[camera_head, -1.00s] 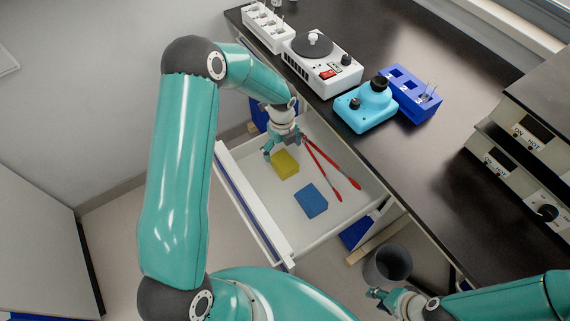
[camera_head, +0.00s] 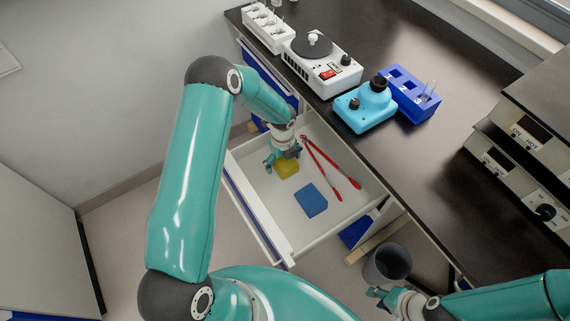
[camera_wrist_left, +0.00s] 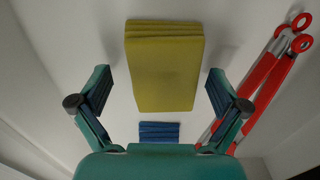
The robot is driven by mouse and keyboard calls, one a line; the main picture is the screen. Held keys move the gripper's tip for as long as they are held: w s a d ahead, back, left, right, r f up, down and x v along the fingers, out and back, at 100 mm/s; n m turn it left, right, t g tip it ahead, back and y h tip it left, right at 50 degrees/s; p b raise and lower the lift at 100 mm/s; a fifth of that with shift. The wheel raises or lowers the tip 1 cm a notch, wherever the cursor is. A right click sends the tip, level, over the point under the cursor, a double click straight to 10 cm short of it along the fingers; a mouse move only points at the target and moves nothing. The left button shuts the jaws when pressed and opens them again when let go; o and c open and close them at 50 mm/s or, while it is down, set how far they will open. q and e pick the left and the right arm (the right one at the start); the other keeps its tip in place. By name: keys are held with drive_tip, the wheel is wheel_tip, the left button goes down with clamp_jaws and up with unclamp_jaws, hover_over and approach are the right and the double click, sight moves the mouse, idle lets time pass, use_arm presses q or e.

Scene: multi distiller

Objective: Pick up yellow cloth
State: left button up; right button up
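The yellow cloth (camera_head: 287,167) is a folded block lying in the open white drawer (camera_head: 310,232). My left gripper (camera_head: 283,157) is above it in the head view and hides part of it. In the left wrist view the yellow cloth (camera_wrist_left: 165,68) is ahead and roughly centred between the fingers of my left gripper (camera_wrist_left: 160,92), which are spread wide and hold nothing. I cannot tell how high the fingertips are above the cloth. My right gripper (camera_head: 376,298) is low at the right, outside the drawer; its finger opening is too small to tell.
A blue folded cloth (camera_head: 311,200) lies in the drawer near the yellow one. Red-handled tongs (camera_head: 332,168) lie along the drawer's right side. A grey bin (camera_head: 388,262) stands on the floor.

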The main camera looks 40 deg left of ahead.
sight(284, 161)
use_arm(q)
drive_tip(key=c, duration=1)
drive_tip(key=shift+r, duration=0.15)
drive_tip(key=shift+c, duration=0.2)
wheel_tip(284, 161, up, 20)
drive_tip(key=o, duration=0.4)
drive_tip(key=shift+c, duration=1.3)
drive_tip(key=shift+d, duration=0.1)
drive_tip(key=shift+c, duration=0.3)
